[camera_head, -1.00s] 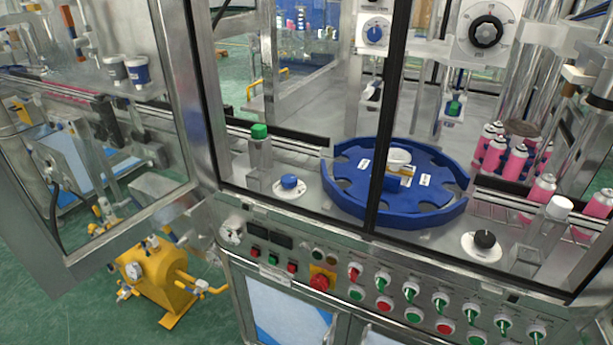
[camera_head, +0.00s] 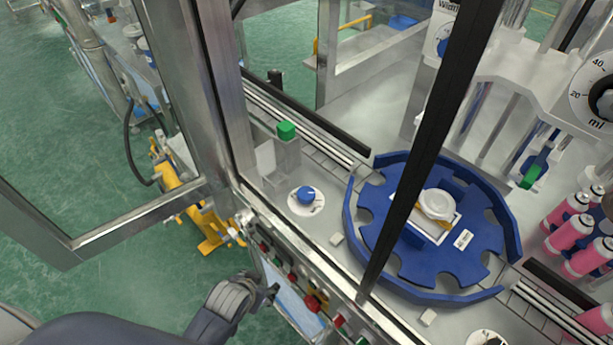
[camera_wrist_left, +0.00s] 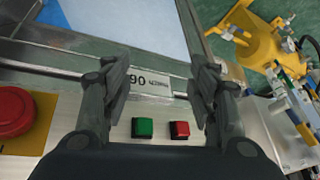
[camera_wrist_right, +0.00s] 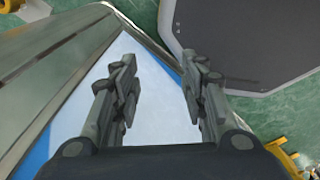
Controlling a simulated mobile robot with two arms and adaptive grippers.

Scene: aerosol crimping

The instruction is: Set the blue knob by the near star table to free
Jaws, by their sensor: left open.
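The blue knob (camera_head: 306,194) sits on a round white dial plate on the machine deck, left of the blue star table (camera_head: 375,262). Its pointer setting is too small to read. The knob does not show in either wrist view. My left gripper (camera_head: 270,292) is low at the machine's front, below and left of the knob and apart from it. In the left wrist view its fingers (camera_wrist_left: 162,85) are spread and empty, in front of the button panel. My right gripper (camera_wrist_right: 160,65) is open and empty in the right wrist view, and is out of the head view.
A black door post (camera_head: 425,165) crosses in front of the star table. A steel frame post (camera_head: 190,90) stands left of the knob. A block with a green top (camera_head: 286,131) stands behind it. The panel has a red emergency button (camera_wrist_left: 12,108). Pink cans (camera_head: 568,232) stand at right.

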